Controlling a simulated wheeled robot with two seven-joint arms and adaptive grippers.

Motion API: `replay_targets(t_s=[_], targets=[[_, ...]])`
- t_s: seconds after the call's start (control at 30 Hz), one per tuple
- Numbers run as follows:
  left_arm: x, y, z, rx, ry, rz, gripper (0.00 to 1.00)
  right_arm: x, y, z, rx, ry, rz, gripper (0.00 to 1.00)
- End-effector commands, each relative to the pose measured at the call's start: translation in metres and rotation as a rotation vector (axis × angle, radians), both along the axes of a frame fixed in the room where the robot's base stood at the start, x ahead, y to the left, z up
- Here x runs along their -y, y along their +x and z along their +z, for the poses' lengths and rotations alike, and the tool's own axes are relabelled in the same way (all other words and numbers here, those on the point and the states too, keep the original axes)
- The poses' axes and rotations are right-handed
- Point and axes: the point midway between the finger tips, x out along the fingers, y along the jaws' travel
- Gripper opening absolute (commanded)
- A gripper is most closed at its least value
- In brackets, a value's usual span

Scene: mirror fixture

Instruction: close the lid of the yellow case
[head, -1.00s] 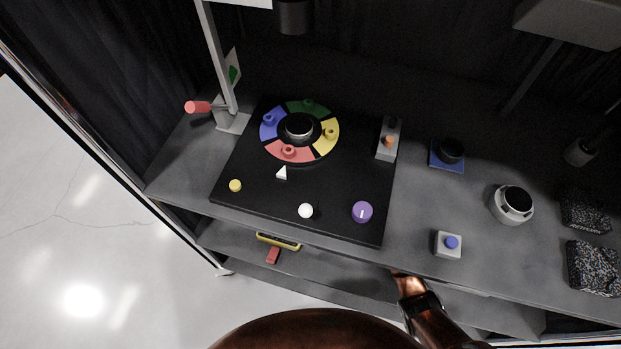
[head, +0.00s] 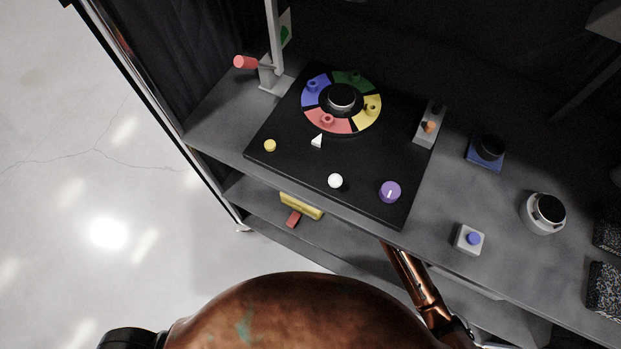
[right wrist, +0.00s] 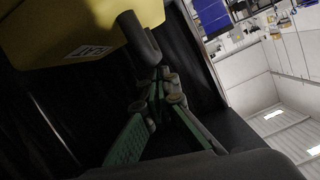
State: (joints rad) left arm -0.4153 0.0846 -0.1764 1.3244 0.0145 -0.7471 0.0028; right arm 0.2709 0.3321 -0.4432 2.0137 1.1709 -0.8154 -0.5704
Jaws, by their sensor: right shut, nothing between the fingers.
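The yellow case (head: 301,206) sits on the lower shelf in the head view. Only a narrow yellow strip of it shows under the upper shelf's front edge, with a small red part (head: 293,219) beside it. The right wrist view shows a yellow body of the case (right wrist: 70,28) close by at the upper left, with a grey curved handle-like part (right wrist: 139,38). My right gripper (right wrist: 163,88) is shut and empty, just below that part; contact is unclear. In the head view it is hidden under the upper shelf. How far the lid stands open cannot be told. My left gripper is not in view.
The upper shelf (head: 225,112) overhangs the case and my right forearm. It carries a black board (head: 280,163) with a coloured ring and knobs, a grey box with a blue button (head: 469,239) and a round white device (head: 543,213). Open floor (head: 100,190) lies left.

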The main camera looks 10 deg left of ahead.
Motion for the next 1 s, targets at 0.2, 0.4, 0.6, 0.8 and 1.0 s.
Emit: replay_targets(t_s=[0.2, 0.4, 0.6, 0.8, 1.0], targets=[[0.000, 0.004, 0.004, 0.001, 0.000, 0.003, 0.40, -0.002, -0.004, -0.004, 0.043, -0.018, -0.001, 0.00], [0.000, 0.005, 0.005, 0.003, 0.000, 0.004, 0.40, -0.002, -0.005, -0.005, 0.052, -0.022, -0.001, 0.00], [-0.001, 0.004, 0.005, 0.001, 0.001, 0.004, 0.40, -0.002, -0.005, -0.005, 0.051, -0.022, 0.000, 0.00], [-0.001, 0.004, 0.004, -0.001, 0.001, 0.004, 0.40, 0.001, -0.006, -0.004, 0.051, -0.023, 0.000, 0.00], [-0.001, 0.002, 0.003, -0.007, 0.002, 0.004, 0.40, 0.023, -0.012, 0.001, 0.052, -0.026, 0.009, 0.00]])
